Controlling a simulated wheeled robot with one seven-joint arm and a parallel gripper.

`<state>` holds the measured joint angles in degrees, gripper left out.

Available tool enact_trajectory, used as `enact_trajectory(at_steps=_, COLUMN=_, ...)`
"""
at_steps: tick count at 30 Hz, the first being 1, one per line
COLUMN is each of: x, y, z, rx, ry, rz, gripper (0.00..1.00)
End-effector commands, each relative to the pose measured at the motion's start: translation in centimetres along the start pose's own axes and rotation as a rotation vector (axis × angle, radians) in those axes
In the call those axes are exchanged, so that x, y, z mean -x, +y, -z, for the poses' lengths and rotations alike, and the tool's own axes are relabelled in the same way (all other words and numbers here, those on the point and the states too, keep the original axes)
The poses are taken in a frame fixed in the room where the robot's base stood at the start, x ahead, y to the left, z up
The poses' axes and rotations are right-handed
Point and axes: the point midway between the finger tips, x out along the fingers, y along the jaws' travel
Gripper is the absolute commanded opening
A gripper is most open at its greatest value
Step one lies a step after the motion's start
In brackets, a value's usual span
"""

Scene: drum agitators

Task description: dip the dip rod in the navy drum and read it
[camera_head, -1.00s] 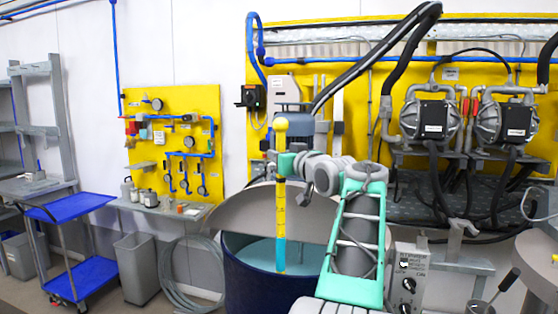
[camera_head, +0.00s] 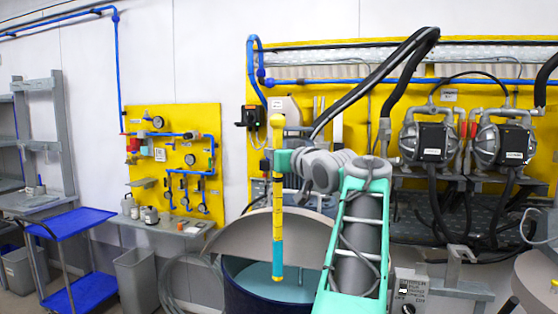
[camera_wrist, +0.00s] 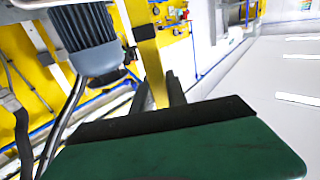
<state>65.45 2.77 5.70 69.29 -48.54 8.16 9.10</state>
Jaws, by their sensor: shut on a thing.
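The dip rod (camera_head: 279,215) is yellow with dark marks, has a yellow ball at its top and a teal band near its lower end. It hangs nearly upright from my gripper (camera_head: 280,161), which is shut on its upper part. The navy drum (camera_head: 243,297) is below, with its grey lid tilted up behind and teal liquid inside. The rod's lower end shows in front of the liquid, over the drum's opening; I cannot tell whether it touches the surface. In the wrist view, the rod (camera_wrist: 152,65) shows as a yellow strip between the dark fingers.
A motor (camera_head: 300,185) stands behind the rod. Pumps (camera_head: 428,140) hang on the yellow wall panel at right. A grey control box (camera_head: 408,287) is right of the drum. A blue cart (camera_head: 70,225) and grey bin (camera_head: 136,278) stand at left.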

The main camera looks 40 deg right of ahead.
Motion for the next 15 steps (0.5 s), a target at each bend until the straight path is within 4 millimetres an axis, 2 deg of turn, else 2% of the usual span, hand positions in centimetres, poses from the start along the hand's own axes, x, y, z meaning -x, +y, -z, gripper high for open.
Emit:
enact_trajectory(at_steps=1, x=0.7, y=-0.7, z=-0.5, rx=0.003, ry=0.004, rz=0.000, gripper=0.00)
enact_trajectory(at_steps=15, x=6.5, y=-6.5, z=0.2, rx=0.003, ry=0.003, rz=-0.002, gripper=0.00)
